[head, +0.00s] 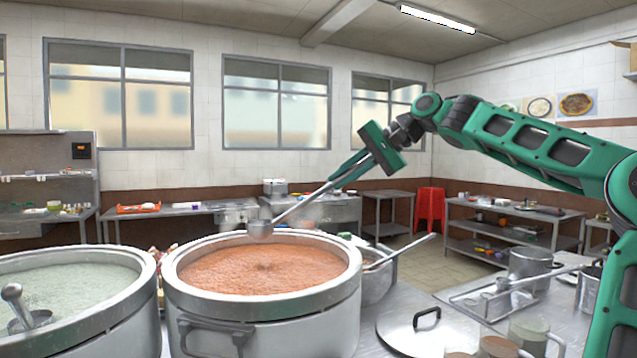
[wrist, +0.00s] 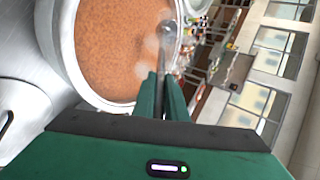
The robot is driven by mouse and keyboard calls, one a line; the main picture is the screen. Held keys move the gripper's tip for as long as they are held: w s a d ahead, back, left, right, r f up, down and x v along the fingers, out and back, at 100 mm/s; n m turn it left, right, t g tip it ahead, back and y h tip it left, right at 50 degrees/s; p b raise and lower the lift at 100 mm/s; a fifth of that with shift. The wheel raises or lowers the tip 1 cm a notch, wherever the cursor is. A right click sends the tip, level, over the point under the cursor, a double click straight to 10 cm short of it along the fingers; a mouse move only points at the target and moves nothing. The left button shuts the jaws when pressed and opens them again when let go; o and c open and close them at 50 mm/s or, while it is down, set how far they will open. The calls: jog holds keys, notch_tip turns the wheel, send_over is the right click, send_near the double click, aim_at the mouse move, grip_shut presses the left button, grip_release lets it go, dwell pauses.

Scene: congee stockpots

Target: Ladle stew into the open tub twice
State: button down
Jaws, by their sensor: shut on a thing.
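My gripper (head: 338,178) is shut on the handle of a metal ladle (head: 295,207). The ladle slants down to the left, its bowl above the far rim of the stew pot (head: 262,318). Orange-brown stew (head: 265,270) fills this pot to near the rim. In the wrist view my fingers (wrist: 165,80) point at the ladle (wrist: 171,35), beside the stew surface (wrist: 115,45). I cannot tell what is inside the ladle bowl.
A second pot (head: 112,322) of pale congee, with its own ladle (head: 14,298), stands at the left. A smaller pot (head: 378,284) with a handle sticking out is right of the stew pot. A round lid (head: 400,330) lies on the counter. A metal pot (head: 530,265) stands farther right.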

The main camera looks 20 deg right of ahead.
jog(key=shift+w+a, duration=0.1)
jog(key=shift+a, duration=0.2)
